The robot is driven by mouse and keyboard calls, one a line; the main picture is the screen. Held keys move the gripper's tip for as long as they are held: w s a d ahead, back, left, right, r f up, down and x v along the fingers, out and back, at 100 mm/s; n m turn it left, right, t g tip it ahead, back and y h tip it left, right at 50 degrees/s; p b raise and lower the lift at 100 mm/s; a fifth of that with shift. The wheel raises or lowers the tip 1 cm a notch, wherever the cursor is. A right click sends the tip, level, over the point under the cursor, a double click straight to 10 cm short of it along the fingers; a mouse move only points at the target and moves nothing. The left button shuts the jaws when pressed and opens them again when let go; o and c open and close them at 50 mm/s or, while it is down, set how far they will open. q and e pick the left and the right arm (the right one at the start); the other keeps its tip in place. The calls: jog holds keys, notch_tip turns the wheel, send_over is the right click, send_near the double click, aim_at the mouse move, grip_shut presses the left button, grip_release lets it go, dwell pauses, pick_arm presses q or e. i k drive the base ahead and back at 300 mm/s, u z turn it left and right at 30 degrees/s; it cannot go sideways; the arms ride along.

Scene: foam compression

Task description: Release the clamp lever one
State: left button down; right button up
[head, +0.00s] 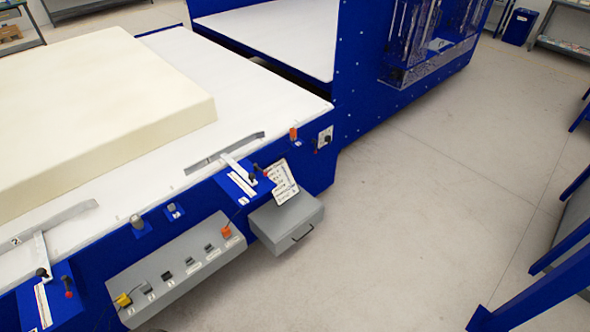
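Two clamps sit along the front edge of the white machine table (262,88). The right clamp (238,172) has a blue base, a pale arm over a grey bar (225,150) and a lever with a dark and red tip (261,172). The left clamp (42,255) is similar, with a lever with a red tip (68,284) and a bar (55,222) that seems marked 2. I cannot read a number one on the right clamp. A cream foam block (105,100) lies on the table behind both bars. Neither of my grippers is in view.
A grey control panel (180,265) with several switches hangs on the front. Right of it are a grey drawer box (290,225) and a written sign (282,182). A blue machine frame (400,70) stands behind. The grey floor (430,210) to the right is clear.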

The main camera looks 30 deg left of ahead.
aim_at(256, 168)
jog(key=u, duration=0.1)
jog(key=i, duration=1.1)
jog(key=u, duration=0.65)
